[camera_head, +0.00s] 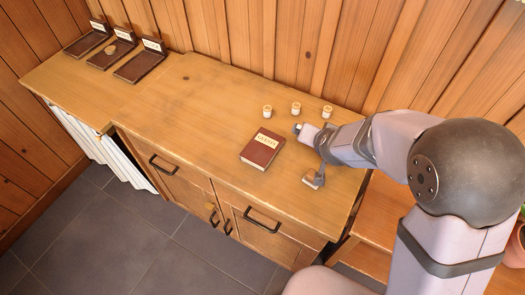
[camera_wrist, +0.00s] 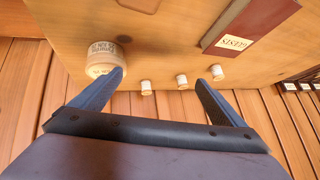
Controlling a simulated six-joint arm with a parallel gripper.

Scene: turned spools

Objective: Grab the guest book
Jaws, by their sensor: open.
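The guest book is a dark red-brown book (camera_head: 263,148) with a pale label, lying flat on the wooden cabinet top, left of my arm. In the wrist view part of the book (camera_wrist: 272,18) shows at the upper right, cut off by the frame, its label upside down. My gripper (camera_wrist: 160,78) is open, with nothing between its fingers. The book lies beyond the right fingertip, apart from it. In the head view my gripper's fingers cannot be made out clearly beside the arm's end.
Three small pale spools (camera_head: 296,108) stand in a row behind the book. A larger lettered spool (camera_wrist: 103,60) is by the left finger in the wrist view. Three dark labelled holders (camera_head: 140,63) stand at the far left. The cabinet top (camera_head: 185,110) left of the book is clear.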

